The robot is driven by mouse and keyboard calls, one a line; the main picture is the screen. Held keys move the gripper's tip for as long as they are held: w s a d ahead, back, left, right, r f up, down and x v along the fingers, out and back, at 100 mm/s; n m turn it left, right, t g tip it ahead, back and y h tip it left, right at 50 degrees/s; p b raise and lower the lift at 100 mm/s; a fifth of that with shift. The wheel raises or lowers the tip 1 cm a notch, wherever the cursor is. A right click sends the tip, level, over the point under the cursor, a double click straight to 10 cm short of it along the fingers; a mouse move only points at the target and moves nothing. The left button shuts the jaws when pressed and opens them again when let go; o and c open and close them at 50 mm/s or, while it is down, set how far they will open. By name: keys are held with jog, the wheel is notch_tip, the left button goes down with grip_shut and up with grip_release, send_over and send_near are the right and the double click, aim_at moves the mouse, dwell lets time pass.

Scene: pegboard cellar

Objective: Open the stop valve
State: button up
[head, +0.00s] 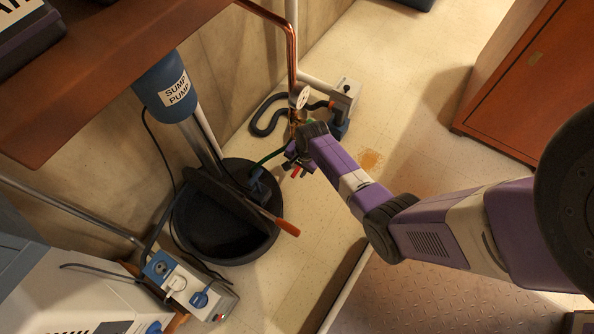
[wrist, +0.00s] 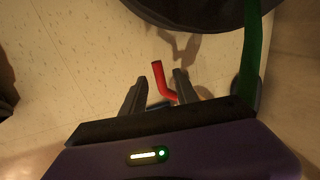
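The stop valve's red lever (wrist: 158,78) shows in the wrist view with a bend near its lower end. My gripper (wrist: 161,77) is open, with one finger on each side of the lever and a gap to each. In the head view my gripper (head: 297,168) is at the low end of the copper pipe (head: 291,62), and a bit of the red lever (head: 296,173) shows beside it. The valve body is mostly hidden behind my gripper and wrist.
A small grey pump unit (head: 346,93) stands behind. Open floor lies right of my forearm.

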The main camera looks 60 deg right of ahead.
jog(key=shift+f, duration=0.15)
grip_shut()
dwell(1.4)
